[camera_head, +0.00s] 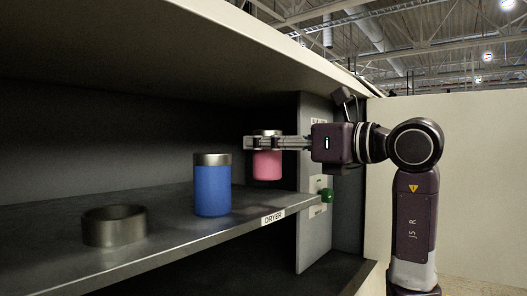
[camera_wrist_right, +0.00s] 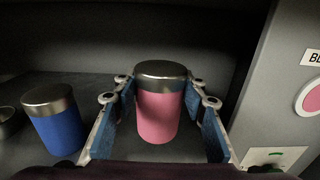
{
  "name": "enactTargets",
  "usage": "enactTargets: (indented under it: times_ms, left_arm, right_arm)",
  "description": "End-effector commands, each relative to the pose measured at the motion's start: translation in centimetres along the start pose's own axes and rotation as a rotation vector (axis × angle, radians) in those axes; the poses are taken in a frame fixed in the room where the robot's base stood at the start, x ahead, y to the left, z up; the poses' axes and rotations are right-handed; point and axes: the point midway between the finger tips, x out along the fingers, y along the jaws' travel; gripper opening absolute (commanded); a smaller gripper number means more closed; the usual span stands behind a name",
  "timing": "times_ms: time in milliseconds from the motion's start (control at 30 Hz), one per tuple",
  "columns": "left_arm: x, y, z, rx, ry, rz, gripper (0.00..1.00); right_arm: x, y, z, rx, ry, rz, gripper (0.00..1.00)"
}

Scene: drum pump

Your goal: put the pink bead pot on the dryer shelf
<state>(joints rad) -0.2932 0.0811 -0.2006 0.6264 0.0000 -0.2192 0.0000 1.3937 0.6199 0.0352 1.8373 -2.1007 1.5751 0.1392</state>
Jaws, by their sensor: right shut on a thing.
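The pink bead pot (camera_head: 267,166) has a metal lid and is upright over the right part of the dryer shelf (camera_head: 165,245). My right gripper (camera_head: 265,143) comes in from the right and is shut on the pot near its top. In the right wrist view the pot (camera_wrist_right: 158,112) stands between the blue-padded fingers (camera_wrist_right: 160,118). The pot's base is over the shelf surface; I cannot tell whether it touches. The DRYER label (camera_head: 273,217) is on the shelf's front edge. My left gripper is not in view.
A blue pot (camera_head: 212,188) with a metal lid stands on the shelf left of the pink one. An empty metal ring (camera_head: 114,226) sits further left. A side panel with a green knob (camera_head: 327,195) is close on the right. The cabinet top overhangs the shelf.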

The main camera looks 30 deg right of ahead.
Motion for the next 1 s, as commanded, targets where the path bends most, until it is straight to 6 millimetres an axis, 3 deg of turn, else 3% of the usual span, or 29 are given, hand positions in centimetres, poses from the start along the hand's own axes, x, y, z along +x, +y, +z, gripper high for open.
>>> enactTargets:
  times_ms: [167, 500, 900, 933, 1000]
  left_arm:
    - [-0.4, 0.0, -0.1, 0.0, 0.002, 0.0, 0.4]
    - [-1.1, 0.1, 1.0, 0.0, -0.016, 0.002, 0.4]
    - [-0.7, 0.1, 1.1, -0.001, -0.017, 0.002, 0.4]
    - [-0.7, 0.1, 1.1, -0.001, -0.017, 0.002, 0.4]
    - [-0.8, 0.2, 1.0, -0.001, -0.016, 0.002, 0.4]
  right_arm:
    - [1.0, 0.0, -0.2, 0.001, -0.002, 0.0, 0.09]
    - [0.9, 0.1, -3.4, 0.0, -0.001, 0.001, 0.09]
    - [0.9, 0.0, -3.9, -0.001, -0.001, -0.001, 0.09]
    - [0.9, 0.0, -4.0, 0.0, 0.0, 0.0, 0.4]
    - [0.9, 0.0, -3.9, 0.0, 0.0, 0.0, 0.48]
